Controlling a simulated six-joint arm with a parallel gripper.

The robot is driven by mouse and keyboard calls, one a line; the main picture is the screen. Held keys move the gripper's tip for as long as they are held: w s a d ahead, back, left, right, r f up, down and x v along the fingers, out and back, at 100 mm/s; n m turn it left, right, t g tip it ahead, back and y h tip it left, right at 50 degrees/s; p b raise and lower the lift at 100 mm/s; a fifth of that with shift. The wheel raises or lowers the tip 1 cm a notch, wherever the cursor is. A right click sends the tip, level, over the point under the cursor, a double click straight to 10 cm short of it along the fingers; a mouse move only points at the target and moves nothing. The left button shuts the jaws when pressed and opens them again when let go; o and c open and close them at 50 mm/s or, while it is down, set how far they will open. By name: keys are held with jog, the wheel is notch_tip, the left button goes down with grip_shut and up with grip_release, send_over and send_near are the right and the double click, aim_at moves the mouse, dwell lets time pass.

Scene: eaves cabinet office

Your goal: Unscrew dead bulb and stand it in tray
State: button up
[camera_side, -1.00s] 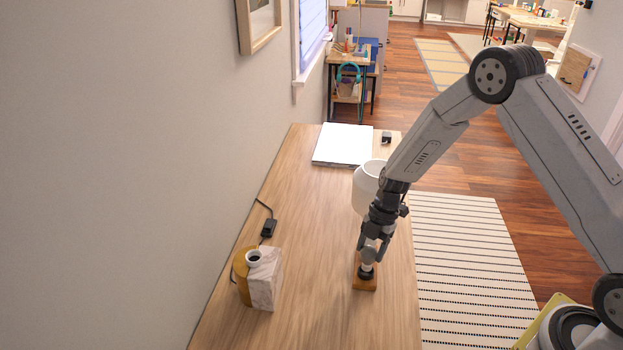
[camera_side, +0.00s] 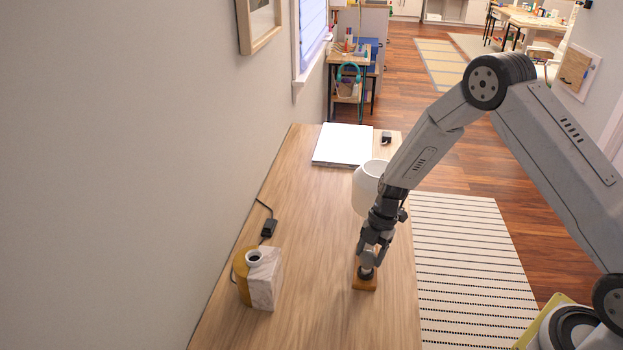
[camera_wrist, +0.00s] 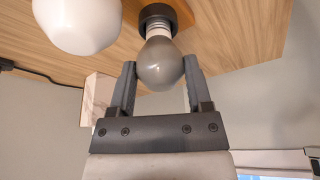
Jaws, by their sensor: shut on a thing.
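A grey bulb (camera_wrist: 160,66) is between the two fingers of my gripper (camera_wrist: 160,72) in the wrist view, and the gripper is shut on it. The bulb's threaded metal end points at a black round holder (camera_wrist: 157,13) and appears to be at its mouth; I cannot tell how deep it sits. In the side view my gripper (camera_side: 371,257) is just above a small wooden tray (camera_side: 364,284) that bears the dark holder. The bulb is mostly hidden by the fingers there. The marble-and-wood lamp base (camera_side: 263,283) stands to the left, its socket (camera_side: 253,257) empty.
A white rounded shade (camera_side: 364,190) stands behind my gripper, close to my wrist; it also shows in the wrist view (camera_wrist: 78,22). A white flat panel (camera_side: 343,145) lies at the table's far end. A cord with a black switch (camera_side: 268,228) runs by the wall. The table's middle is clear.

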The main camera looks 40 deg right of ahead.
jog(key=shift+f, duration=0.25)
jog(key=o, duration=1.3)
jog(key=shift+r, duration=0.1)
jog(key=shift+v, duration=3.8)
